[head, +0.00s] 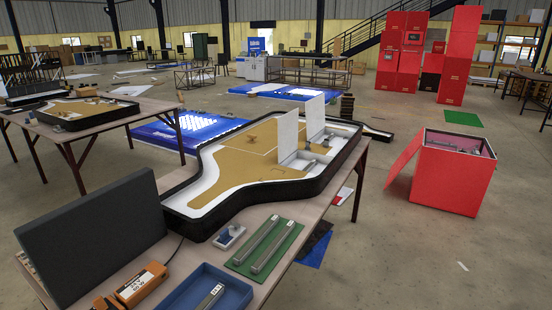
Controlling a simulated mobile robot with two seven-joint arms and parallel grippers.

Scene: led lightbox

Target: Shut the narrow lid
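Two white lids stand open, upright, over white compartments at the right end of a black-rimmed tray (208,213) on the table. The nearer lid (288,138) is on the left, and the farther lid (315,116) is just behind it to the right. They look close in width, so I cannot tell which is the narrow one. An open white compartment (298,161) lies beside the nearer lid, with small grey parts around it. Neither of my grippers shows in the head view.
A dark grey panel (95,238) stands at the table's left. In front are an orange device (141,284), a blue tray (235,293) and a green board (250,262) with metal bars. A red box (441,178) stands on the floor at right. Space above the lids is clear.

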